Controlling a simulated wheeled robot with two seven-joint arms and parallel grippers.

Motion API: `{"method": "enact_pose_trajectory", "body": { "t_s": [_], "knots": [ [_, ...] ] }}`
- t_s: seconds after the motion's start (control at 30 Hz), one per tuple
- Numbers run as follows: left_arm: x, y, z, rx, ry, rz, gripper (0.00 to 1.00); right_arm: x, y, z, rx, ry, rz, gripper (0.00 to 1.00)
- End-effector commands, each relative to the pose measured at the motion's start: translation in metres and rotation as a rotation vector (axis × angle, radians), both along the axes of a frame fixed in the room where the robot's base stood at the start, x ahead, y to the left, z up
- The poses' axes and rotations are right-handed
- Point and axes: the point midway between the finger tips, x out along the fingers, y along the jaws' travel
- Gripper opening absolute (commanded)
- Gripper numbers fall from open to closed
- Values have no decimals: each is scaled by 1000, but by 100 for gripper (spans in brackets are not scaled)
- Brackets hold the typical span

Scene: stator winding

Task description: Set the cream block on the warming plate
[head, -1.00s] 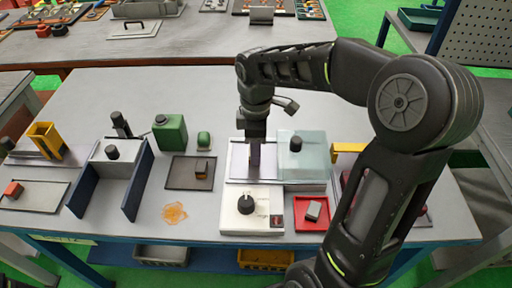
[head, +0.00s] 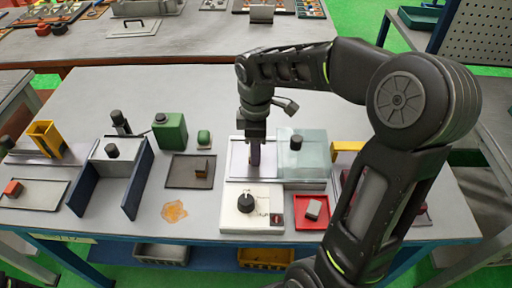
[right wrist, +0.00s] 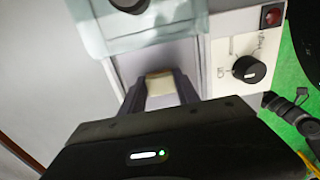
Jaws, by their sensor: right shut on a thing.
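The warming plate is the pale flat top (head: 238,160) of a white unit with a black knob. It also shows in the right wrist view (right wrist: 192,56). My right gripper (head: 255,160) points down over this plate, left of the clear cover. In the right wrist view, its two dark fingers (right wrist: 160,90) are shut on the cream block (right wrist: 160,84), which shows between the fingertips. The fingers hide the block in the head view. I cannot tell whether the block touches the plate. My left gripper is not in view.
A clear cover with a black knob (head: 303,152) stands right beside my right gripper. A red tray (head: 300,222) with a grey block is in front. A dark tray (head: 181,173) with a small block, a green canister (head: 170,133) and blue side walls (head: 138,180) stand to the left.

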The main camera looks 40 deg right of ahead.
Motion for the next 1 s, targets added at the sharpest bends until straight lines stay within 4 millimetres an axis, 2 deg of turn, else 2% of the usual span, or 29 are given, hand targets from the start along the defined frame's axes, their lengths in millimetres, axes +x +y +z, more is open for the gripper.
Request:
{"method": "enact_pose_trajectory", "body": {
  "t_s": [0.2, 0.23, 0.5, 0.7, 0.83, 1.0],
  "knots": [
    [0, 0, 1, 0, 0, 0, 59, 0, 0, 0, 0, 0, 0, 0],
    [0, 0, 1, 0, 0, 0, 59, 0, 0, 0, 0, 0, 0, 40],
    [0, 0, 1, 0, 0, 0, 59, 0, 0, 0, 0, 0, 0, 62],
    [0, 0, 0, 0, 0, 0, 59, 0, 0, 0, 0, 0, 0, 64],
    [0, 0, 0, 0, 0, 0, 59, 0, 0, 0, 0, 0, 0, 74],
    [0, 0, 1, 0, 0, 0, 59, 0, 0, 0, 0, 0, 0, 74]
  ]
}}
